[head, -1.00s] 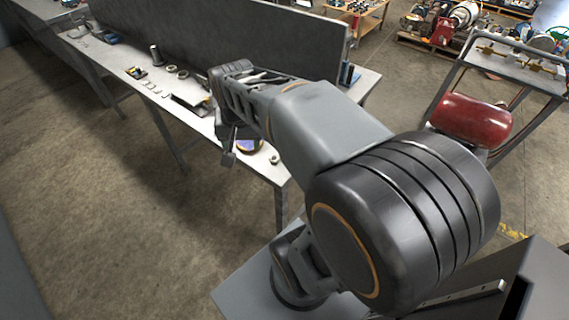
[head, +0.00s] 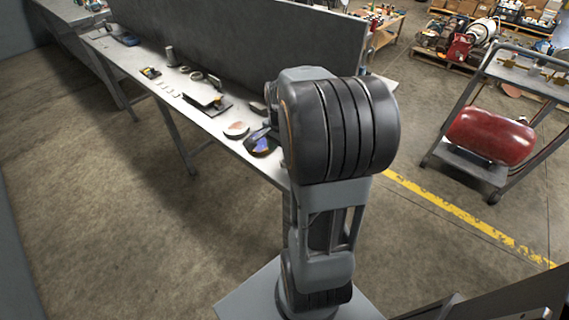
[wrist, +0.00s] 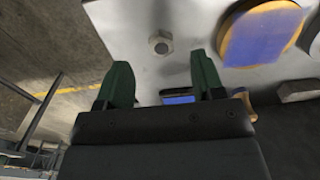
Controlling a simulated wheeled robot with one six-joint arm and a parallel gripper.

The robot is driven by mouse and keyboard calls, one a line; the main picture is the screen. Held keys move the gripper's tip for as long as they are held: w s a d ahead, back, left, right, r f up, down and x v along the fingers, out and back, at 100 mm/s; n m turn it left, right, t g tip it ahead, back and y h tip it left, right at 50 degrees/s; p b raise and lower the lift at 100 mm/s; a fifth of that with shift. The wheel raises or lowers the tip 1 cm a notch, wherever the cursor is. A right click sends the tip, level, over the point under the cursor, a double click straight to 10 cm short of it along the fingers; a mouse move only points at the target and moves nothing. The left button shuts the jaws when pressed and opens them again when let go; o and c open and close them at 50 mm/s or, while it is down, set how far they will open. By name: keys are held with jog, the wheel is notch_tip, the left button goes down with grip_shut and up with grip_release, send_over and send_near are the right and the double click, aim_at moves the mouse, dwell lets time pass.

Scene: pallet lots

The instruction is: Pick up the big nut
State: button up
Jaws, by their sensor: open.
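In the wrist view a small grey hex nut with a dark hole (wrist: 160,43) lies on the pale tabletop near its edge. My gripper (wrist: 162,72) is open, its two dark green fingers apart with nothing between them. The nut shows beyond the fingertips, roughly centred between them, not touched. In the head view my arm hides the gripper and this end of the table, so I cannot see the nut there. Ring-shaped parts (head: 197,75) lie farther along the table; I cannot tell whether one is a nut.
A round piece with a blue face (wrist: 262,35) lies right of the nut; it also shows in the head view (head: 262,146). A round dish (head: 236,129) and a dark tray (head: 207,104) are farther along. A grey panel (head: 240,45) backs the table. A cart with a red tank (head: 490,136) stands right.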

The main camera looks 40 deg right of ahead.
aim_at(283, 163)
jog(key=shift+d+f+b, duration=0.1)
jog(key=shift+f+b, duration=0.25)
jog(key=shift+f, duration=2.3)
jog(key=shift+c, duration=0.2)
jog(key=c, duration=1)
jog(key=shift+r, duration=0.15)
